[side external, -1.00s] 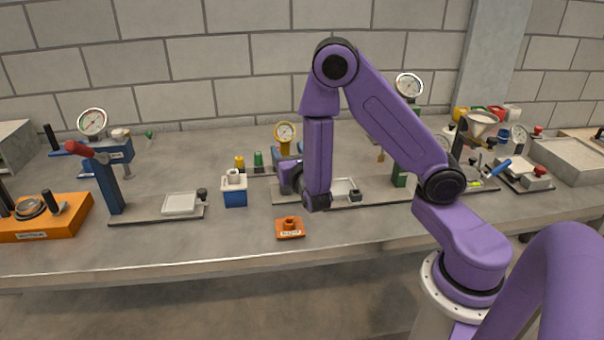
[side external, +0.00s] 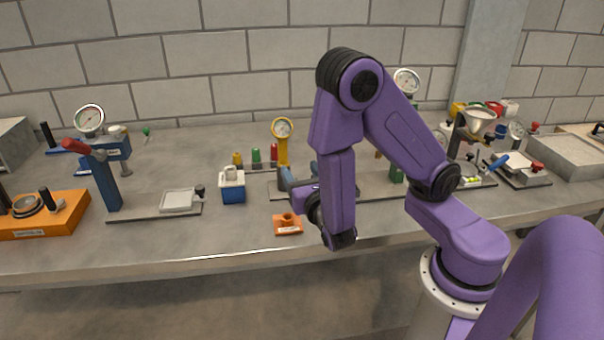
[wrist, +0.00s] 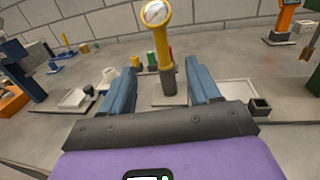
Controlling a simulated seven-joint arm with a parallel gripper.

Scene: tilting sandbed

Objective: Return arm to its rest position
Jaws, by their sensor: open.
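My purple arm is bent over the front of the bench in the side external view. My gripper (side external: 297,180) points toward the back of the bench and is partly hidden by my own wrist. In the wrist view my gripper (wrist: 162,85) shows two blue fingers spread wide apart with nothing held between them. Between the fingers, farther off, stands a yellow post with a round gauge (wrist: 156,14). The same yellow gauge (side external: 282,129) stands behind my gripper in the side external view.
An orange block (side external: 287,224) lies near the front edge, close to my wrist. A blue box with a white top (side external: 232,187) stands left of it. A blue gauge press with a red handle (side external: 104,180) and an orange fixture (side external: 45,216) are farther left. A funnel stand (side external: 481,122) is at right.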

